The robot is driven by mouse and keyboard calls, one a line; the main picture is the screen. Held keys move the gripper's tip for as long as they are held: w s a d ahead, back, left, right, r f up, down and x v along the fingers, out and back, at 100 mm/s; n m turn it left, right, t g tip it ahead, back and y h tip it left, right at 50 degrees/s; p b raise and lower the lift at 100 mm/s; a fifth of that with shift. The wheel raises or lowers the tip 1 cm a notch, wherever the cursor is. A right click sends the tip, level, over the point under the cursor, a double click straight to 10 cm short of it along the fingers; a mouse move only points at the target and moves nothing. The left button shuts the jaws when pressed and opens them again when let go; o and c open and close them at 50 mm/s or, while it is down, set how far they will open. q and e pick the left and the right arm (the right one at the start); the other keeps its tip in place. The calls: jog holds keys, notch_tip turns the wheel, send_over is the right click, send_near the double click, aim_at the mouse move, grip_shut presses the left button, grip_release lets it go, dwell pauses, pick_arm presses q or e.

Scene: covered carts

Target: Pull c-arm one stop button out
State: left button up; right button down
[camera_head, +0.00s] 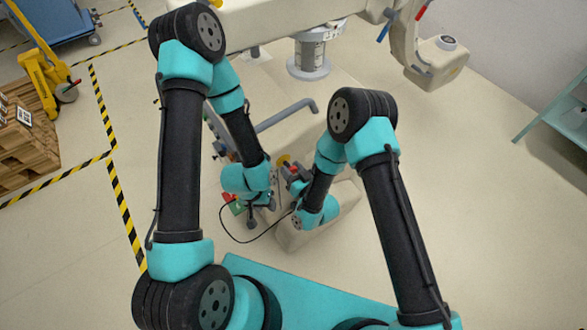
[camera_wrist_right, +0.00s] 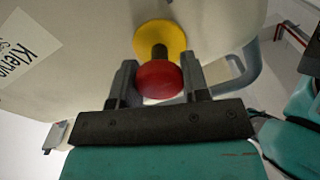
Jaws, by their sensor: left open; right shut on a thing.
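The stop button is a red mushroom head (camera_wrist_right: 160,79) on a dark stem, in front of a round yellow plate (camera_wrist_right: 160,38) on the cream housing. My right gripper (camera_wrist_right: 160,82) has one finger on each side of the red head and is shut on it. In the head view the yellow plate (camera_head: 283,160) shows small beside my right gripper (camera_head: 291,172), and the button is mostly hidden there. My left gripper (camera_head: 260,218) hangs lower, below its wrist, apart from the button, and is open; its fingertips are small and hard to make out.
The cream C-arm machine body (camera_head: 335,212) stands around both grippers, with a grey handle rail (camera_head: 288,116) above. A black cable (camera_head: 240,241) loops near my left gripper. Wooden pallets (camera_head: 25,135) are at far left; open floor lies right.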

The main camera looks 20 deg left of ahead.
jog(key=c, duration=0.6)
grip_release()
jog(key=shift+d, duration=0.1)
jog(key=v, duration=1.7)
jog(key=shift+s+d, duration=0.1)
jog(key=shift+s, duration=0.15)
